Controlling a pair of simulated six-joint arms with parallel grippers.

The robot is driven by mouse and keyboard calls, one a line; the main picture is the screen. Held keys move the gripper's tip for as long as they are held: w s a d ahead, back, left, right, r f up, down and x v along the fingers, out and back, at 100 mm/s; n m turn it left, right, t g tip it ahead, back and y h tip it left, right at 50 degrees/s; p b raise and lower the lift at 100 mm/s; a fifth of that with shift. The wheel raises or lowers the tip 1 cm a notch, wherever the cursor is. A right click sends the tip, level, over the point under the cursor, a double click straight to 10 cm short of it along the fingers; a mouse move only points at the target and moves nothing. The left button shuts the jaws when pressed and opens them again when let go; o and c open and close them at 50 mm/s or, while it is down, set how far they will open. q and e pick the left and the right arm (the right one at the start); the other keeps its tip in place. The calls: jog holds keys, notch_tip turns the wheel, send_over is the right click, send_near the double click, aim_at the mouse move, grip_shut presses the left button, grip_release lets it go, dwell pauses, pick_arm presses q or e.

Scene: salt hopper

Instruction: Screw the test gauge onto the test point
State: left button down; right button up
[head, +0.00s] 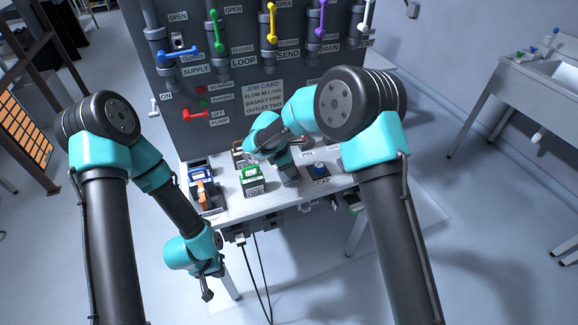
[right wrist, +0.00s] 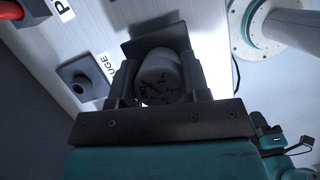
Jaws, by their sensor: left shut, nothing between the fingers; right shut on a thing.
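The test gauge (right wrist: 158,85) is a dark round body with a pale-marked dial, seen in the right wrist view. My right gripper (right wrist: 160,98) is shut on it, one finger on each side. In the head view my right gripper (head: 288,172) is over the bench, left of the CAP block, and I cannot make out the gauge there. My left gripper (head: 207,290) is shut and empty, hanging low before the bench's front edge. I cannot pick out the test point in either view.
A dark block with a round socket (right wrist: 78,80) sits beside a label ending in UGE. The bench (head: 232,210) holds a blue box (head: 202,174), a green box (head: 251,178) and the CAP block (head: 320,170). A valve panel (head: 225,145) stands behind. Cables hang in front.

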jog(key=m+g, duration=0.1)
jog(key=m, duration=0.2)
jog(key=o, duration=1.2)
jog(key=v, duration=1.7)
jog(key=shift+w+r, duration=0.1)
jog(key=shift+r, duration=0.1)
